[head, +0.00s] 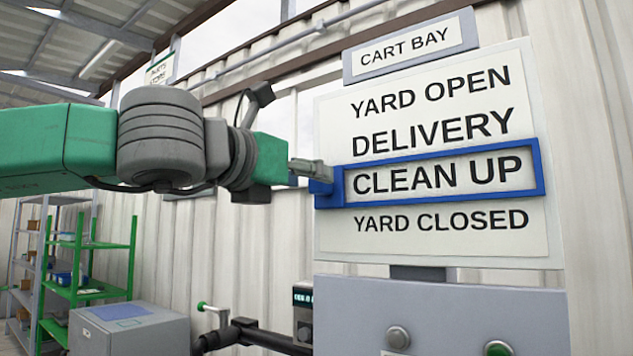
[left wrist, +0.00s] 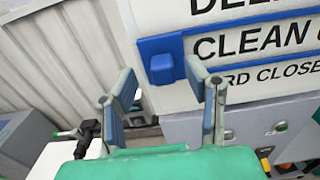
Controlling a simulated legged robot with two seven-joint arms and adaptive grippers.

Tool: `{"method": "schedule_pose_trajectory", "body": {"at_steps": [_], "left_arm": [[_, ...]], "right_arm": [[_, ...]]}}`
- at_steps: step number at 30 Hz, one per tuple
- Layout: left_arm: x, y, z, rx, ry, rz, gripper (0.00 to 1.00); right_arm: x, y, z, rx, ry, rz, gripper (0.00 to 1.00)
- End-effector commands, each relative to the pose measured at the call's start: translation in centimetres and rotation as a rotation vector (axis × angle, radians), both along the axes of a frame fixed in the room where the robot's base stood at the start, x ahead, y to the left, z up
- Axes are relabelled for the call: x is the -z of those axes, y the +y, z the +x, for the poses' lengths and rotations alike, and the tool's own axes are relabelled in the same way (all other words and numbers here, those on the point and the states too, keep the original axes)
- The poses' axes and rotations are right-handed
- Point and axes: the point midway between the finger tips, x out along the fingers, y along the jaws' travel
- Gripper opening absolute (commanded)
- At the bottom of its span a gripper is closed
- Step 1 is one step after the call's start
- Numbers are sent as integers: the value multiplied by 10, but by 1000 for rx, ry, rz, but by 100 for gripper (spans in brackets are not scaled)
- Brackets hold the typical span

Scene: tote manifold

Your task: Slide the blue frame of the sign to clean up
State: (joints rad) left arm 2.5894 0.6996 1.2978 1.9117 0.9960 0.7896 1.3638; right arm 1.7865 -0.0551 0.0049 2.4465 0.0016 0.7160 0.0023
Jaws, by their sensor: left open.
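The white sign board (head: 333,120) lists YARD OPEN, DELIVERY, CLEAN UP and YARD CLOSED from top to bottom. The blue frame (head: 445,154) surrounds the CLEAN UP line, and its blue tab (head: 324,188) sticks out at the left end. My left gripper (head: 318,171) is at this tab, just left of the board. In the left wrist view my left gripper (left wrist: 162,70) is open, and the blue tab (left wrist: 161,66) shows between and just beyond the fingertips. I cannot tell whether a finger touches it. My right gripper is in neither view.
A CART BAY plate (head: 411,47) is above the board. A grey box (head: 440,312) with round buttons is below it. A green shelf rack (head: 95,260) and a grey cabinet (head: 130,330) stand at the lower left. The corrugated wall is behind.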

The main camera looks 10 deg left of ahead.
Motion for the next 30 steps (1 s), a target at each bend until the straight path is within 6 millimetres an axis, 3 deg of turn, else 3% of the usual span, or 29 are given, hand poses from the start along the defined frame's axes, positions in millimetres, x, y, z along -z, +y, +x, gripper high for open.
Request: {"method": "schedule_pose_trajectory", "body": {"at_steps": [6,12,30], "left_arm": [[-1,20,-45,-1,-4,-2,43],[0,31,-70,-1,-1,-1,43],[1,34,-77,-1,1,-1,43]], "right_arm": [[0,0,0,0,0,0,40],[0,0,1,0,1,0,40],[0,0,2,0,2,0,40]]}}
